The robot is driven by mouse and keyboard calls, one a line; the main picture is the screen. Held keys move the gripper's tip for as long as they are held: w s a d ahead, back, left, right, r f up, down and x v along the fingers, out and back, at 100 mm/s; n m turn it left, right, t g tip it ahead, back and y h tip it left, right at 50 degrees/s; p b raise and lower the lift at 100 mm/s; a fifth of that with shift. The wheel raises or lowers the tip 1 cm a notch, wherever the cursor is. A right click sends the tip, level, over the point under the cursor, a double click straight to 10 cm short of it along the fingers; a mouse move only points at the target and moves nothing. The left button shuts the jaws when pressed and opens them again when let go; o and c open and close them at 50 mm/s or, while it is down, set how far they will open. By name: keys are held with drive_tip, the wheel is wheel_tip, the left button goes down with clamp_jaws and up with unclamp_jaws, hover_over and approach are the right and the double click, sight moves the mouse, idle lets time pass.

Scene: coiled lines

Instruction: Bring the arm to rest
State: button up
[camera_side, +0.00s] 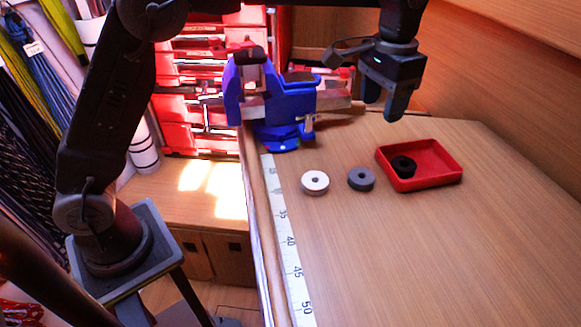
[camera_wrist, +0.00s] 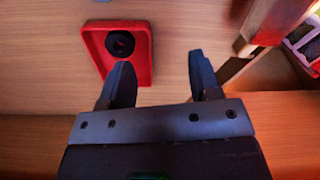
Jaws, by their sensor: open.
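My gripper (camera_side: 384,100) hangs above the wooden bench near its back edge, fingers pointing down. In the wrist view my gripper (camera_wrist: 160,82) has its two fingers spread apart with nothing between them. A red tray (camera_side: 440,165) lies on the bench below and to the right of it. A black ring (camera_side: 403,166) lies inside the tray, toward its left side. The wrist view also shows the tray (camera_wrist: 145,70) and the black ring (camera_wrist: 120,43) beyond the fingertips, apart from them.
A white ring (camera_side: 315,182) and a grey ring (camera_side: 361,179) lie on the bench left of the tray. A blue vise (camera_side: 283,98) stands at the back left. A measuring strip (camera_side: 290,250) runs along the left edge. The front right of the bench (camera_side: 440,260) is clear.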

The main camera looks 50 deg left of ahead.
drive_tip(key=s+a+r+n, duration=0.4)
drive_tip(key=a+n, duration=0.1)
drive_tip(key=a, duration=0.1)
drive_tip(key=s+a+r+n, duration=0.4)
drive_tip(key=a+n, duration=0.2)
drive_tip(key=a, duration=0.1)
drive_tip(key=s+a+r+n, duration=0.4)
drive_tip(key=a+r+n, duration=0.1)
drive_tip(key=a+n, duration=0.1)
drive_tip(key=shift+s+a, duration=0.4)
drive_tip(key=shift+s+a+r+n, duration=0.1)
drive_tip(key=shift+s+a+n, duration=0.05)
drive_tip(key=shift+s+n, duration=0.2)
drive_tip(key=shift+f, duration=0.45)
